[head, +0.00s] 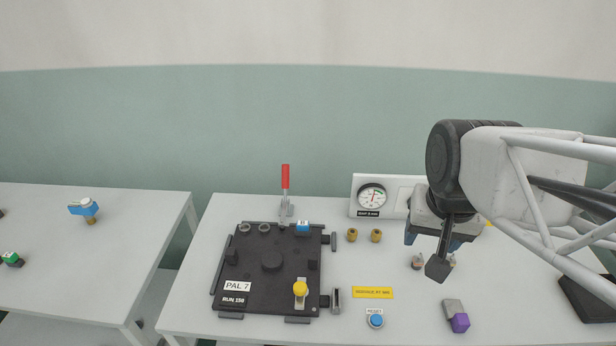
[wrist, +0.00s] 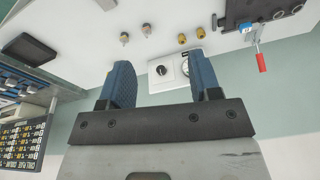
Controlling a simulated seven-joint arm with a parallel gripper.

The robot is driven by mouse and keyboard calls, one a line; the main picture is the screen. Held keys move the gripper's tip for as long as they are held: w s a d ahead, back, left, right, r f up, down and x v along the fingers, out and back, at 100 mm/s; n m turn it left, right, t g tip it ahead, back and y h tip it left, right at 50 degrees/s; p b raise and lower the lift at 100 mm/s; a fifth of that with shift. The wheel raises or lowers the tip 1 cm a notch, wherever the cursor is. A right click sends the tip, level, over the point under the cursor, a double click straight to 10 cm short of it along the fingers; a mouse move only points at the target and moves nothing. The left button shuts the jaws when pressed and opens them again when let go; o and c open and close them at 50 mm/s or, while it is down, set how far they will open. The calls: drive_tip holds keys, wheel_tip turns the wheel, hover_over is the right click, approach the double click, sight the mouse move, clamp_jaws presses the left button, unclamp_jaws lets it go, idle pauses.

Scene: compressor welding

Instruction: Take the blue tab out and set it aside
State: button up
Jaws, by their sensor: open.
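The blue tab (head: 303,227), marked with a letter, sits at the back right edge of the black fixture plate (head: 250,262). It also shows small at the upper right of the wrist view (wrist: 246,28), beside the red-handled clamp. My gripper (head: 432,242) is in the air over the right part of the table, well to the right of the tab. In the wrist view my gripper (wrist: 163,82) has its two blue fingers wide apart with nothing between them. How the tab is seated in the plate is too small to tell.
The red-handled toggle clamp (head: 286,185) stands upright just behind the tab. A gauge box (head: 363,206), two brass fittings (head: 352,235), a yellow label (head: 373,292), a blue reset button (head: 376,320) and a purple-ended part (head: 459,322) are to the right. A second table (head: 60,255) is at left.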

drive_tip(key=w+a+f+m, duration=0.2)
drive_tip(key=w+a+m, duration=0.1)
drive_tip(key=w, duration=0.5)
drive_tip(key=m+g, duration=0.2)
drive_tip(key=m, duration=1.1)
hover_over(303, 223)
drive_tip(key=f, duration=1.8)
drive_tip(key=shift+s+d, duration=0.2)
drive_tip(key=shift+d, duration=0.1)
drive_tip(key=shift+w+a+f, duration=0.2)
drive_tip(key=shift+a+f, duration=0.15)
drive_tip(key=shift+f, duration=0.1)
drive_tip(key=shift+f, duration=3.9)
